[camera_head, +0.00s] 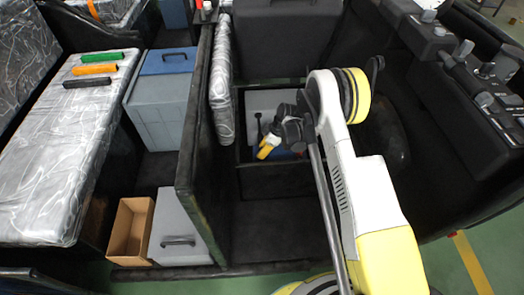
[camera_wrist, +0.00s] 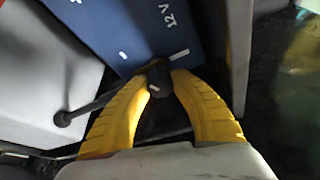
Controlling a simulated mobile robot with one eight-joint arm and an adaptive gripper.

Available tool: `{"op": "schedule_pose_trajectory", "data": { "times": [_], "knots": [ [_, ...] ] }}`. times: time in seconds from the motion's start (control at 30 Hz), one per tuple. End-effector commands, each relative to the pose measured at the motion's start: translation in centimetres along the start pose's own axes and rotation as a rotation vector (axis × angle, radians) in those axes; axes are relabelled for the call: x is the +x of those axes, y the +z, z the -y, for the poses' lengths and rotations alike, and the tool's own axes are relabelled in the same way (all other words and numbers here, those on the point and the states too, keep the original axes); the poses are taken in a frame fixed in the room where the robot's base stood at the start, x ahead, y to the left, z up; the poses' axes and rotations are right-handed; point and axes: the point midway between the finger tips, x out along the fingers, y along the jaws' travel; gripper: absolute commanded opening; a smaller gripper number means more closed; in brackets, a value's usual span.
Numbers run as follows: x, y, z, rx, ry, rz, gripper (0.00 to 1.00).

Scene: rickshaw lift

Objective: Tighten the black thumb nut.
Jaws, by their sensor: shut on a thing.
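The black thumb nut (camera_wrist: 156,84) sits between the tips of my yellow gripper fingers (camera_wrist: 162,76) in the wrist view. The fingers are shut on it from both sides. It lies by the edge of a blue battery (camera_wrist: 125,28) marked 12 V. In the head view my gripper (camera_head: 267,150) reaches down into the dark compartment beside the blue battery (camera_head: 284,154). The nut is too small and hidden to make out there. How tight the nut is cannot be told.
A black bar with a round end (camera_wrist: 62,118) lies left of the fingers over a light grey surface (camera_wrist: 45,75). Compartment walls (camera_head: 270,182) surround my gripper. A tall divider (camera_head: 196,150) stands to the left. Green, orange and black pieces (camera_head: 95,69) lie on the seat.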

Motion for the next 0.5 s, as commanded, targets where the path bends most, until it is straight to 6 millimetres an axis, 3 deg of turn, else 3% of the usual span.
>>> {"op": "schedule_pose_trajectory", "data": {
  "times": [0.5],
  "knots": [
    [0.08, -0.04, 0.15, 0.413, 0.171, 0.0, 0.0]
  ]
}}
